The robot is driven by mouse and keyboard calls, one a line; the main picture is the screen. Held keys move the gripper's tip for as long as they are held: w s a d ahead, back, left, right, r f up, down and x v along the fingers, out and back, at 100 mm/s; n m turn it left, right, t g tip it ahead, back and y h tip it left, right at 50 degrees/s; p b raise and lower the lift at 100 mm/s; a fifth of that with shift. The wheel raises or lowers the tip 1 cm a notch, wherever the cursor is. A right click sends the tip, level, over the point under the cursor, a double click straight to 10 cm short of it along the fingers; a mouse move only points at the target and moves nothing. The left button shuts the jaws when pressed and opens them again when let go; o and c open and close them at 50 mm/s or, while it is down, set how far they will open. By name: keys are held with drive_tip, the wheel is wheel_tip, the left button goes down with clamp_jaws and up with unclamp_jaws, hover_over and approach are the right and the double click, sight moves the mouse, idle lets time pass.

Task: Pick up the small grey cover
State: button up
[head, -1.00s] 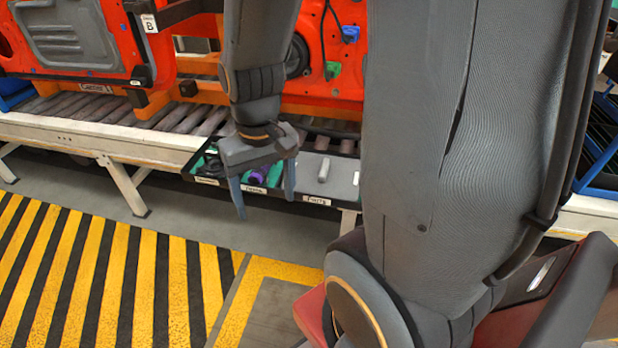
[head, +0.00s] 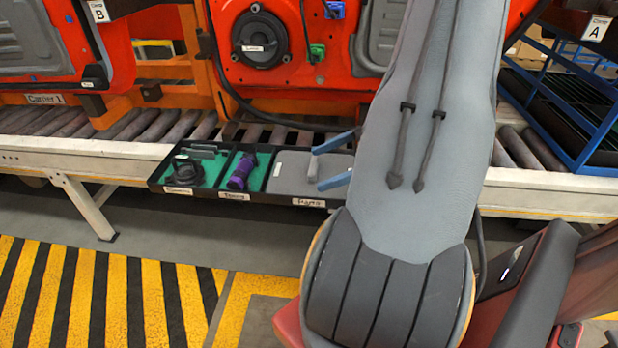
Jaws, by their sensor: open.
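A small light-grey piece (head: 312,166), which looks like the grey cover, sits in the grey-lined right compartment of the black parts tray (head: 172,188), above the "Parts" label. My gripper (head: 318,169) reaches in from the right with its two blue fingers apart. The piece shows between or beside the fingertips. I cannot tell whether they touch it or how far above the tray they are. The gripper's body is hidden behind my arm, which also covers the tray's right end.
The tray's other compartments hold a black ring-shaped part (head: 183,172) and a purple tool (head: 240,171). Behind is the roller conveyor (head: 65,122) with an orange door panel (head: 290,70) carrying a black round unit (head: 260,40). A blue rack (head: 560,100) stands at right.

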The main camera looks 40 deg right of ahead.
sight(315, 164)
drive_tip(key=d+t, duration=0.1)
drive_tip(key=d+m, duration=0.1)
drive_tip(key=d, duration=0.1)
drive_tip(key=d+f+m+t, duration=0.1)
drive_tip(key=shift+s+d+t+h+b, duration=0.1)
drive_tip(key=shift+d+t+h+b, duration=0.2)
drive_tip(key=shift+d+h, duration=0.1)
drive_tip(key=shift+d+p+x, duration=0.2)
drive_tip(key=shift+p+x, duration=0.15)
drive_tip(key=shift+x, duration=3.4)
drive_tip(key=c, duration=2.2)
wheel_tip(315, 164, up, 10)
